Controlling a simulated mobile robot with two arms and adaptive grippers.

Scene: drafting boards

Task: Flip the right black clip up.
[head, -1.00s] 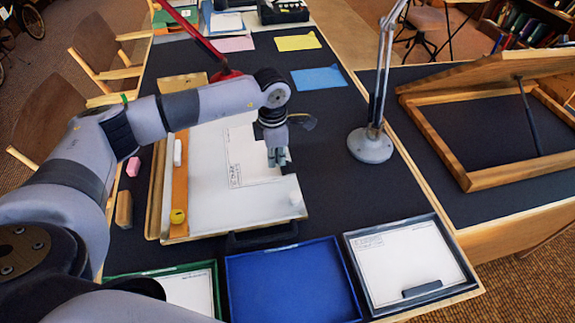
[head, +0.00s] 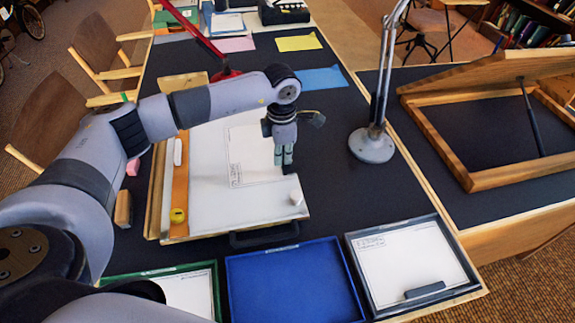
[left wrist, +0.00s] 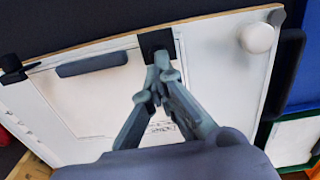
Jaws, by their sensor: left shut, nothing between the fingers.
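The white drawing board (head: 215,212) lies on the dark table. In the left wrist view, one black clip (left wrist: 152,40) sits at the board's edge, right of centre. A second black clip (left wrist: 12,68) sits on the same edge at far left. My left gripper (head: 284,168) points down at the board's right edge in the head view. In the left wrist view the gripper (left wrist: 161,62) is shut and empty, its tips overlapping the right clip's lower part. Whether they touch is unclear. In the head view the clip is largely hidden by the fingers. My right gripper is out of view.
A white knob (head: 297,198) stands at the board's near right corner, close to the fingers. A lamp base (head: 371,146) stands to the right. Blue (head: 292,282), grey-framed (head: 464,282) and green-framed trays lie in front. Bare dark table separates board and lamp.

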